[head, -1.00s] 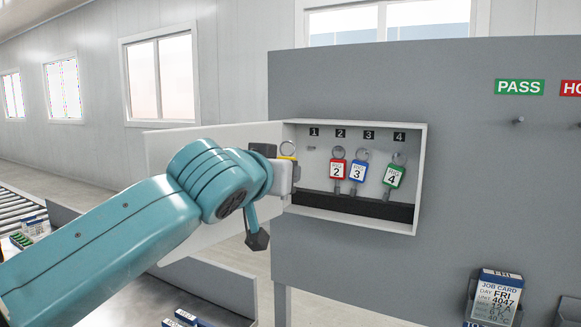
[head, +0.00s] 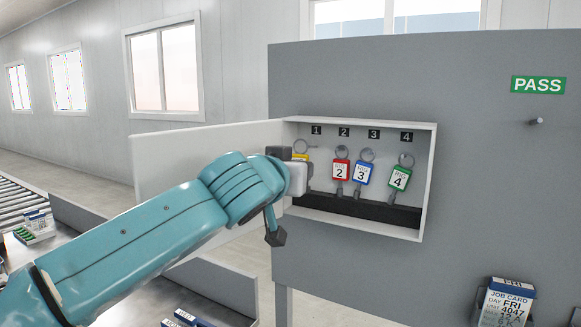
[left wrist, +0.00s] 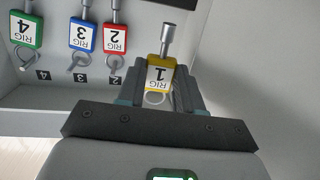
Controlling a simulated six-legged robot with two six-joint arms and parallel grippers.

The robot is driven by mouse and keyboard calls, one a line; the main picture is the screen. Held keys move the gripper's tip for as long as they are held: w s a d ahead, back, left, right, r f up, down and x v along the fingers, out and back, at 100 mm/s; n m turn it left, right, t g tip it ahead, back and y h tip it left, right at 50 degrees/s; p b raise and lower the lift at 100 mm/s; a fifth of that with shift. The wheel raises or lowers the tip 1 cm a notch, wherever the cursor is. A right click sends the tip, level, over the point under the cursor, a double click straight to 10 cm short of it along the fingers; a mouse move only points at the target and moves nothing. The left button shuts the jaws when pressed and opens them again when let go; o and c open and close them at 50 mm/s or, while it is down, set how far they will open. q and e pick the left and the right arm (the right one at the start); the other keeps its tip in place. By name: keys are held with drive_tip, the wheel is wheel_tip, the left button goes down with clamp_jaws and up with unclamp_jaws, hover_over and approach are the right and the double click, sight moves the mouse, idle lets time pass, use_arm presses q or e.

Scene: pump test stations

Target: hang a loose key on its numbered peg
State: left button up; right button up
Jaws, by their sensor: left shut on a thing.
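The yellow key tag marked RIG 1 (left wrist: 158,75) is between the fingers of my left gripper (left wrist: 157,92), which is shut on it. Its ring shows below the tag in the left wrist view, which is upside down. In the head view my left gripper (head: 297,168) is at the left side of the open key cabinet (head: 429,185), and the yellow tag (head: 300,157) is partly hidden. The ring is just left of peg 1 (head: 315,148); I cannot tell whether they touch. My right gripper is out of view.
The red key 2 (head: 341,170), blue key 3 (head: 363,173) and green key 4 (head: 400,179) hang on their pegs. The cabinet door (head: 170,160) stands open to the left, behind my arm. A PASS sign (head: 538,85) and job cards (head: 507,300) are at the right.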

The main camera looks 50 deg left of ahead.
use_arm(q)
drive_tip(key=shift+x, duration=0.9)
drive_tip(key=shift+w+p, duration=0.35)
drive_tip(key=shift+p, duration=0.15)
drive_tip(key=x, duration=0.3)
drive_tip(key=shift+w+d+f+p, duration=0.15)
drive_tip(key=shift+f+p, duration=0.05)
drive_tip(key=shift+p, duration=0.1)
drive_tip(key=shift+w+f+b, duration=0.25)
drive_tip(key=shift+w+b, duration=0.1)
drive_tip(key=shift+w, duration=0.15)
drive_tip(key=shift+s+r, duration=0.1)
drive_tip(key=shift+s, duration=0.05)
